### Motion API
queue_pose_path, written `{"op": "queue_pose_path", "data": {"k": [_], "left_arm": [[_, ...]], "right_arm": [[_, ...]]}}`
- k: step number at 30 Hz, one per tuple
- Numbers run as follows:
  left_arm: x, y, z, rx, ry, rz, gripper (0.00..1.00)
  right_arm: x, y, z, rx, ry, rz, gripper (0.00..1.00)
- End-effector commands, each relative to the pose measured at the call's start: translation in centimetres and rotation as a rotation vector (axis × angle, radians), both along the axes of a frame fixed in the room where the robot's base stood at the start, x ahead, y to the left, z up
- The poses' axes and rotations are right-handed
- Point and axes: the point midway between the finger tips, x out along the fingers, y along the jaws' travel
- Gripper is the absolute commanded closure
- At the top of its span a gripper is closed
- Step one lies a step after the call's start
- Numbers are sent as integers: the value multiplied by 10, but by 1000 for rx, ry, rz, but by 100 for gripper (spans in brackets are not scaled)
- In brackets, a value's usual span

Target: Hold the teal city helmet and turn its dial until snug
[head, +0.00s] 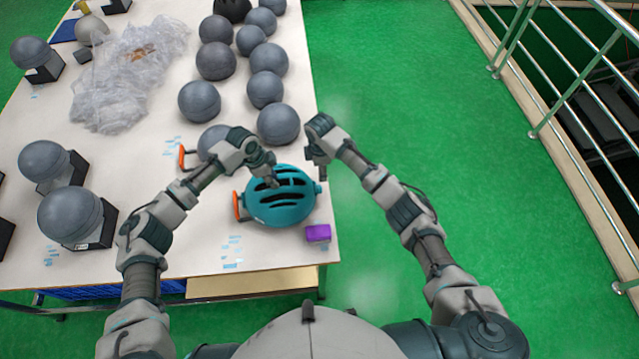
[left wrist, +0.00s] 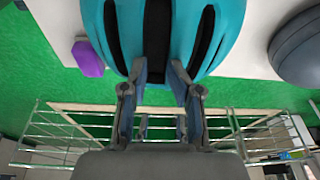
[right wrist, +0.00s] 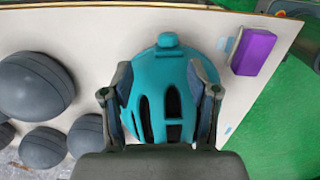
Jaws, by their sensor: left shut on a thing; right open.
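The teal city helmet (head: 290,209) lies near the table's right edge, its dark vents facing up. A small teal knob, apparently the dial (right wrist: 168,40), sticks out at one end of it; in the head view this end faces right. My left gripper (head: 271,182) is shut on the helmet's top from above; in the left wrist view its fingertips (left wrist: 159,75) meet the shell at a vent. My right gripper (head: 318,162) is open by the helmet's right end. In the right wrist view its fingers (right wrist: 159,92) appear on either side of the helmet, contact unclear.
A purple block (head: 318,233) lies close to the helmet at the table's (head: 205,252) right edge. Several grey balls (head: 278,124) stand behind and left. An orange part (head: 237,207) shows at the helmet's left. Clear plastic wrap (head: 130,80) lies at the back. Green floor is free on the right.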

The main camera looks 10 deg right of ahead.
Motion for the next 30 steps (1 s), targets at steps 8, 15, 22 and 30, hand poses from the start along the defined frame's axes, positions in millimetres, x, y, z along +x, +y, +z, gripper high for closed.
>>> {"op": "queue_pose_path", "data": {"k": [8,15,22,30], "left_arm": [[-3,2,-8,9,9,1,77],[-3,2,-8,8,10,1,77],[-3,2,-8,8,10,0,77],[-3,2,-8,8,10,1,77]], "right_arm": [[-31,0,-1,27,-171,1,40],[-41,2,-8,41,-209,2,40],[-29,3,-49,41,-208,2,40],[-15,4,-97,41,-209,3,40]]}}
